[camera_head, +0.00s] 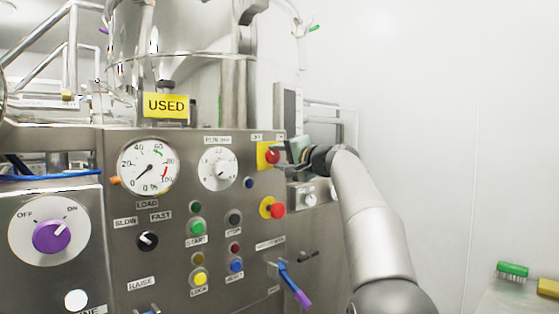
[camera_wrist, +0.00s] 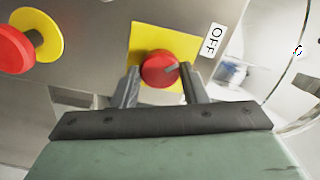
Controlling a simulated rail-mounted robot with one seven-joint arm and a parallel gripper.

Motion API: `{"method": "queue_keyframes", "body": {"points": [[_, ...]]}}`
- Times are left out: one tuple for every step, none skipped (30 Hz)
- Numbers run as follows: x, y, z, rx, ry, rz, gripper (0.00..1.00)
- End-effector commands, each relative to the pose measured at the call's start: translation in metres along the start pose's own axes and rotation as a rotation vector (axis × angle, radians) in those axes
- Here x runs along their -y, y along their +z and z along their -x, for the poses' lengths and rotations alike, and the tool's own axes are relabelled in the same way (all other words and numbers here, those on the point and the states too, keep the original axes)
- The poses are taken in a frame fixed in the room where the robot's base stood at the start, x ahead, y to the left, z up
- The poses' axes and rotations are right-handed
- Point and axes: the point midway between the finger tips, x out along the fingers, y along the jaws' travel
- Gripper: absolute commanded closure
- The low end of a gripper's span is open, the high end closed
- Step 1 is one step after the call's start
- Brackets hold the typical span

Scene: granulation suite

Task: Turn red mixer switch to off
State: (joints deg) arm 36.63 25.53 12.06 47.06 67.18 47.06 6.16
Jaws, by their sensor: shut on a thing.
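The red mixer switch (camera_head: 272,156) is a round red knob on a yellow square plate at the upper right of the steel control panel (camera_head: 120,215). In the wrist view the red knob (camera_wrist: 161,69) sits between my two fingertips, with a dark pointer mark on its face. The OFF label (camera_wrist: 214,40) is to the right of the yellow plate there. My gripper (camera_head: 286,156) reaches the knob from the right. Its fingers (camera_wrist: 158,82) are shut on the knob, one on each side. In the head view the fingers partly cover the plate.
A red mushroom button (camera_head: 278,210) on a yellow disc sits just below the switch. A blue lever with a purple end (camera_head: 293,284) juts out lower down. A gauge (camera_head: 147,165), a white dial (camera_head: 218,168) and a purple ON/OFF knob (camera_head: 49,236) are to the left.

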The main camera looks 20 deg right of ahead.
Motion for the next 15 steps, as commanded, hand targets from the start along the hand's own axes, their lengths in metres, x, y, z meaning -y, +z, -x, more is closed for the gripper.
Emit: {"method": "queue_keyframes", "body": {"points": [[-0.0008, 0.0003, -0.0002, 0.001, 0.001, 0.005, 0.83], [-0.0007, 0.0003, -0.0001, 0.001, 0.001, 0.006, 0.83], [-0.0007, 0.0003, -0.0001, 0.001, 0.001, 0.007, 0.83], [-0.0007, 0.0003, -0.0001, 0.001, 0.002, 0.008, 0.83], [-0.0006, 0.0003, -0.0001, 0.001, 0.002, 0.008, 0.83], [-0.0006, 0.0003, -0.0001, 0.001, 0.002, 0.008, 0.83], [-0.0006, 0.0002, -0.0001, 0.001, 0.002, 0.008, 0.83], [-0.0006, 0.0002, -0.0001, 0.001, 0.002, 0.008, 0.83], [-0.0006, 0.0002, -0.0001, 0.001, 0.002, 0.008, 0.83], [-0.0006, 0.0002, -0.0001, 0.001, 0.002, 0.008, 0.83], [-0.0006, 0.0002, -0.0001, 0.001, 0.002, 0.008, 0.83], [-0.0006, 0.0002, -0.0001, 0.001, 0.002, 0.008, 0.83], [-0.0006, 0.0002, -0.0001, 0.001, 0.002, 0.008, 0.52], [-0.0006, 0.0002, -0.0001, 0.001, 0.002, 0.007, 0.44], [-0.0006, 0.0001, -0.0001, 0.001, 0.002, 0.007, 0.39]]}}
